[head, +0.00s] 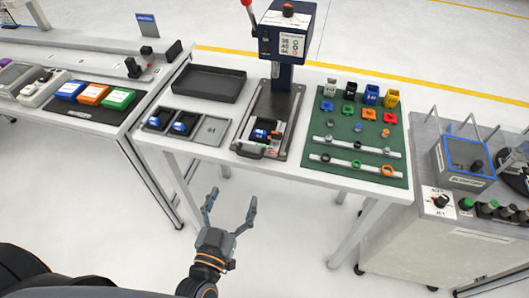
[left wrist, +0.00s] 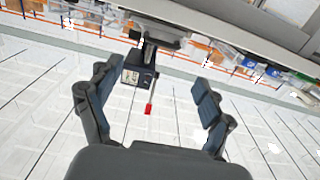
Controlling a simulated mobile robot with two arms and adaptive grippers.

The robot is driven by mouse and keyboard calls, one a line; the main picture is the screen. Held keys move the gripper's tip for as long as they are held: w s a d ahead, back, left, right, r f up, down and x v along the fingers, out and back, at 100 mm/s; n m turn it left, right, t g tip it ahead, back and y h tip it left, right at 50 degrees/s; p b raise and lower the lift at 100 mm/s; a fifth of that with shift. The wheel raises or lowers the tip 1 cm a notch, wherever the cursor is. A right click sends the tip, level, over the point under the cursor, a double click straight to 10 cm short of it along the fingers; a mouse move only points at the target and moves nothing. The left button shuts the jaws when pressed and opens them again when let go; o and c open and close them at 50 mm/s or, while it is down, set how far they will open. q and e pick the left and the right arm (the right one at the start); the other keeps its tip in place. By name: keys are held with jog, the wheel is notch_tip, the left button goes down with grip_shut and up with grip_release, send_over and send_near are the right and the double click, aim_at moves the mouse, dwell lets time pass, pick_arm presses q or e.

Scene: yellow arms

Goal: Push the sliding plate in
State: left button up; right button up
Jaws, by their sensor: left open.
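The sliding plate (head: 276,98) is a grey plate under the blue press (head: 287,32) on the white table. It extends toward the table's front edge, with a handle (head: 250,151) at its near end. A blue part (head: 260,134) sits in a fixture near that end. My left gripper (head: 231,203) is open and empty, in front of the table edge and apart from the plate. In the left wrist view its fingers (left wrist: 152,80) are spread, with the press head (left wrist: 139,77) and red lever knob (left wrist: 148,109) upside down beyond them. My right gripper is not in view.
Left of the plate are an empty black tray (head: 208,82) and a tray with blue parts (head: 184,124). A green mat (head: 345,130) with small coloured parts lies to the right. A grey control cabinet (head: 440,240) stands further right. Floor space before the table is clear.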

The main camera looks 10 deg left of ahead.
pick_arm(q)
jog(key=p, duration=0.1)
send_near(249, 155)
jog(key=w, duration=0.5)
jog(key=w+p, duration=0.1)
jog(key=w, duration=0.4)
jog(key=shift+w+d+f, duration=0.1)
jog(key=shift+f, duration=0.15)
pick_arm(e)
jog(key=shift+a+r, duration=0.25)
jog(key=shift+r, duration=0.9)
